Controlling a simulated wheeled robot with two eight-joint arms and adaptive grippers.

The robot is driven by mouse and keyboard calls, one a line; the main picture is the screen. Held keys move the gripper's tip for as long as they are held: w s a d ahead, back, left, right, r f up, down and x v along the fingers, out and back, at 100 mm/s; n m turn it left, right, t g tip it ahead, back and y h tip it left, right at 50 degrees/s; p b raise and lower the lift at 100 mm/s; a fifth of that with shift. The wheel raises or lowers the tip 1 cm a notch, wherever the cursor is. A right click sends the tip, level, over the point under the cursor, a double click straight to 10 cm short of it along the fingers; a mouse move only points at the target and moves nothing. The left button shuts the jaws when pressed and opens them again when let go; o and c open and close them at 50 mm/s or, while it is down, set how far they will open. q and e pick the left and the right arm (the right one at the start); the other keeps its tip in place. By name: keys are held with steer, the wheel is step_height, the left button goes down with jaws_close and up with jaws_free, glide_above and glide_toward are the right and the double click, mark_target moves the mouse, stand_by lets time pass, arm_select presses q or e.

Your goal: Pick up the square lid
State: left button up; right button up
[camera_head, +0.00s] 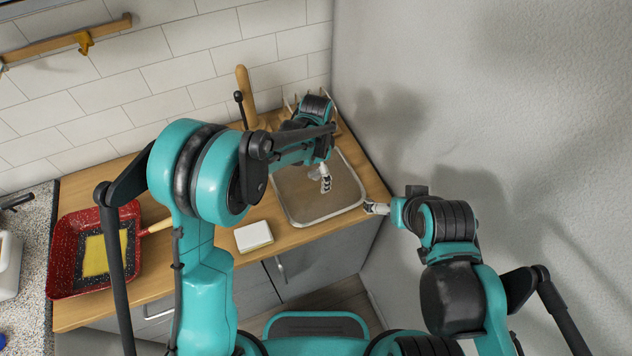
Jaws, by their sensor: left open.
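A square flat thing with a pale metal rim and a grey-brown middle, which looks like the square lid (291,208), lies on the wooden counter near the wall corner. A small clear piece like a knob shows near its middle. My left gripper (326,184) is over the middle of the lid, pointing down and open, right beside the clear knob. I cannot tell whether it touches the knob. My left arm hides the lid's upper left part. My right gripper (374,208) is just right of the lid, by the counter's right end; its jaws are too small to read.
A red speckled square pan (68,243) with a wooden handle holds something yellow on the left. A white block (254,236) lies at the counter's front edge. A wooden upright (243,87) stands behind my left arm. The grey wall (480,90) closes the right side.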

arm_select(q)
steer(key=shift+s+r, duration=0.15)
jaws_close()
stand_by(0.4)
